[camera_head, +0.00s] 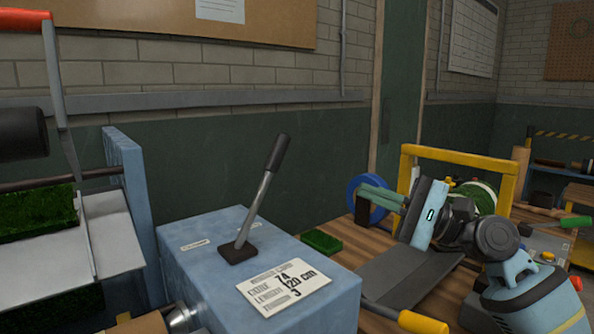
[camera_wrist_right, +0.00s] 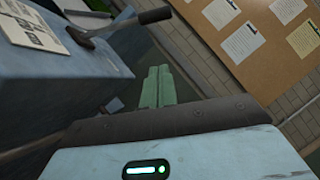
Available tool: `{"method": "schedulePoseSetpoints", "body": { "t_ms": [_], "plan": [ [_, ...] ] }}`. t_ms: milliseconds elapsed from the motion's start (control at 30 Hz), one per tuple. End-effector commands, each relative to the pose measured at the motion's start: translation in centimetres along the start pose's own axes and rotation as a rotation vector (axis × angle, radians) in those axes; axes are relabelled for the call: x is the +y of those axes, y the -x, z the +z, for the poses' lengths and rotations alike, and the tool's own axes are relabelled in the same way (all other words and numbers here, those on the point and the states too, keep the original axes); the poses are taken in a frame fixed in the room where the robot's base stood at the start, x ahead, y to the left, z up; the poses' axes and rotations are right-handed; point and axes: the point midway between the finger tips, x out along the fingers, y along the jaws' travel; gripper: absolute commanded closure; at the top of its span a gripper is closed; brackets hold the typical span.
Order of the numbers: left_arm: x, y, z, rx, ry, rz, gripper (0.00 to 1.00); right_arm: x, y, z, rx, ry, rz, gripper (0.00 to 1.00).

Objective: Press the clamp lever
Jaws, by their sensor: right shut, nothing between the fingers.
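The clamp lever (camera_head: 257,200) has a grey metal shaft and a black grip. It rises from a dark base on top of a blue box (camera_head: 215,272) and leans to the right in the head view. The lever also shows at the upper left of the right wrist view (camera_wrist_right: 108,28). My right gripper (camera_head: 364,193) is to the right of the lever and apart from it. Its green fingers are together with nothing between them; they also show in the wrist view (camera_wrist_right: 158,70). My left gripper is not in view.
A white label card (camera_head: 284,287) lies on the blue box. A yellow frame (camera_head: 455,154) and a blue ring (camera_head: 353,197) stand by my right arm. A small turf piece (camera_head: 322,241) lies on the wooden bench. A red-handled lever (camera_head: 55,90) and turf are at left.

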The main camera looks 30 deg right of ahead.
Motion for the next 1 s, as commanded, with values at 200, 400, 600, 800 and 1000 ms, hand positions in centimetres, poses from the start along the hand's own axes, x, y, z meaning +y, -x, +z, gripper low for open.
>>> {"method": "schedulePoseSetpoints", "body": {
  "t_ms": [200,400,600,800,1000],
  "plan": [
    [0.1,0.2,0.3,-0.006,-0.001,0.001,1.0,-0.1,-0.1,0.1,0.0,0.002,0.0,1.0],
    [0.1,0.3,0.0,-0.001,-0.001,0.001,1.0,-0.1,-1.1,0.1,-0.001,0.003,0.0,1.0],
    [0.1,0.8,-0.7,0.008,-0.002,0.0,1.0,-0.3,-3.8,0.2,-0.003,0.004,-0.002,1.0],
    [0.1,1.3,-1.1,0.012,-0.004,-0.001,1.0,-0.3,-7.0,0.2,-0.003,0.004,-0.002,1.0],
    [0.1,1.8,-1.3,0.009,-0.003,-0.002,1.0,-0.3,-10.3,0.3,-0.003,0.003,-0.002,1.0]
  ]
}}
